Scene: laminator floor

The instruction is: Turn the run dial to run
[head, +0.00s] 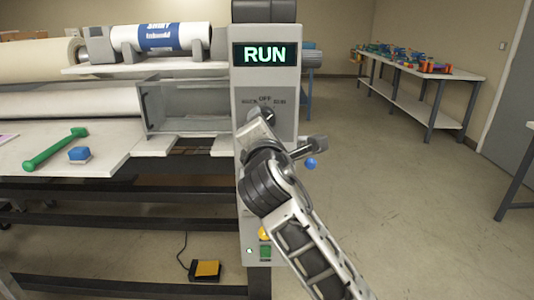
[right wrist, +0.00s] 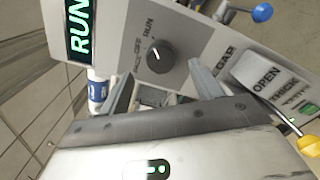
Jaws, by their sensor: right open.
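The run dial (right wrist: 160,56) is a dark round knob on the grey control panel (head: 290,95), with OFF and RUN lettered around it. In the right wrist view its white mark points up and left; I cannot surely tell which word it meets. The display (head: 265,55) above the dial is lit and reads RUN. My right gripper (head: 262,118) is open in front of the panel. Its two fingers (right wrist: 160,72) stand apart on either side below the dial, not visibly gripping it. In the head view the gripper partly hides the dial. My left gripper is not in view.
A blue-balled lever (head: 311,163) sticks out right of my wrist. A yellow knob (head: 264,233) and green button (head: 265,252) sit lower on the column.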

